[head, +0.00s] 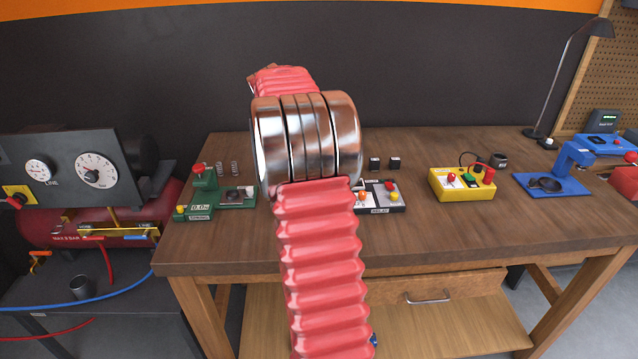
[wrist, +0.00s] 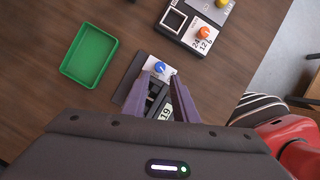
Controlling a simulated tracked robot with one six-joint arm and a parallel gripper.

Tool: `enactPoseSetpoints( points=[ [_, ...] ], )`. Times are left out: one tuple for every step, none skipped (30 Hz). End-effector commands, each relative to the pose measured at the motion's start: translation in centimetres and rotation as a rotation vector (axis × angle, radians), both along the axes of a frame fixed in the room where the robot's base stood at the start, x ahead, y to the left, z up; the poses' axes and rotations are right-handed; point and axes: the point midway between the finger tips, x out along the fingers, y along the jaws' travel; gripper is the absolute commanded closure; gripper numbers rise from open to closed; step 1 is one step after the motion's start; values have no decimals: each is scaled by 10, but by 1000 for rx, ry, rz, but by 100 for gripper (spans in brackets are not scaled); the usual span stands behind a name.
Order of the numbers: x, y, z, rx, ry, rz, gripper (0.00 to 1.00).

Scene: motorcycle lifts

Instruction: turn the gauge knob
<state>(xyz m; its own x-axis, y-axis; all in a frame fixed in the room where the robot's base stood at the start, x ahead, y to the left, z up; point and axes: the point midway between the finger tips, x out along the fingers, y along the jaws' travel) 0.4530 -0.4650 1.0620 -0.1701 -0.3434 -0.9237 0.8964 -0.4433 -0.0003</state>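A blue knob (wrist: 159,67) sits on a white face at the end of a dark plate (wrist: 130,78) on the wooden bench. This looks like the gauge. A small display reading about 19 (wrist: 165,112) shows between my fingers. My gripper (wrist: 161,80) has two purple fingers, spread apart, with their tips close to the knob, which shows between and just beyond them. Whether they touch it I cannot tell. In the head view my arm hides the gripper and this knob.
A green tray (wrist: 88,56) lies left of the gauge in the wrist view. A relay box (head: 381,206) with an orange knob (wrist: 206,33) stands close by. The bench (head: 310,257) also holds a green press (head: 205,180), yellow box (head: 462,192) and blue device (head: 575,155).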

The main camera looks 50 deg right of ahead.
Motion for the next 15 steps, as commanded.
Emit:
enactPoseSetpoints(
  points=[
    [-2,-3,-8,1,2,-1,74],
    [-3,-4,-12,1,2,-1,74],
    [-4,-6,-18,2,2,-1,74],
    [-5,-8,-23,2,2,-1,74],
    [-5,-10,-27,2,2,-1,74],
    [-6,-12,-33,2,2,-1,74],
    [-7,-13,-37,3,3,-2,74],
    [-8,-15,-41,2,2,-1,74],
    [-9,-17,-46,2,1,-1,74],
    [-10,-18,-50,2,1,-1,74],
    [-10,-19,-54,2,1,-1,74],
    [-10,-21,-58,1,1,1,74],
    [-11,-22,-61,1,1,1,74],
    [-12,-23,-64,2,2,0,74],
    [-12,-24,-67,2,2,0,74]
  ],
)
